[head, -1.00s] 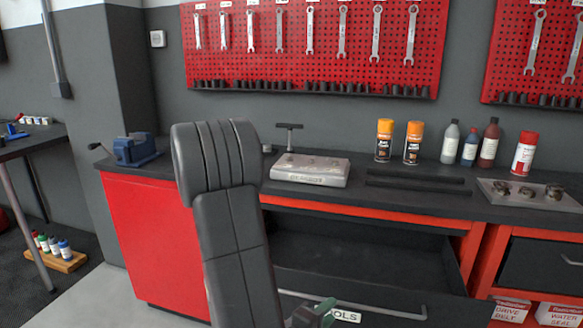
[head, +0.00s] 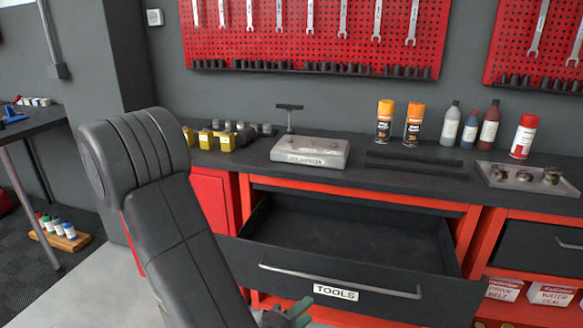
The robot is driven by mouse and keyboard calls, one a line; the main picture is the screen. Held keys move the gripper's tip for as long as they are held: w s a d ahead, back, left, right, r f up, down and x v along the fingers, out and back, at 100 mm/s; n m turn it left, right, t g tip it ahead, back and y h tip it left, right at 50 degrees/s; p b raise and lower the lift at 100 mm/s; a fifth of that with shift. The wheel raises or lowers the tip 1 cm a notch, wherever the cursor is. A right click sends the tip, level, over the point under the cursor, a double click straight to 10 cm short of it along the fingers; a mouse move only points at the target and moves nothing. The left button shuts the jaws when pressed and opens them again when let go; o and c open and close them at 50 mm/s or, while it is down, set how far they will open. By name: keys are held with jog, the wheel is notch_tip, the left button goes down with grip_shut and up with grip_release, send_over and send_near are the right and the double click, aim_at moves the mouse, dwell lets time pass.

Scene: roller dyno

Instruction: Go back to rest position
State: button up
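My arm stands in the left half of the head view. My gripper (head: 290,318) shows only partly at the bottom edge, with greenish fingertips in front of the open drawer. Its opening cannot be made out, and nothing is seen held in it. The tools drawer (head: 340,270) is pulled out, with a bar handle and a "TOOLS" label; the visible inside looks empty.
The workbench (head: 400,178) carries a grey case (head: 310,152), yellow-based items (head: 227,142), spray cans (head: 384,122), bottles and a metal tray (head: 530,180). The drawer juts out below. Wrenches hang on the red pegboard (head: 300,45). A side table (head: 35,127) stands at left.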

aim_at(334, 282)
jog(key=shift+b+x, duration=1.55)
jog(key=shift+x, duration=4.85)
jog(key=shift+w+d, duration=0.35)
jog(key=shift+w, duration=0.5)
jog(key=shift+s+a, duration=0.1)
jog(key=shift+s, duration=0.05)
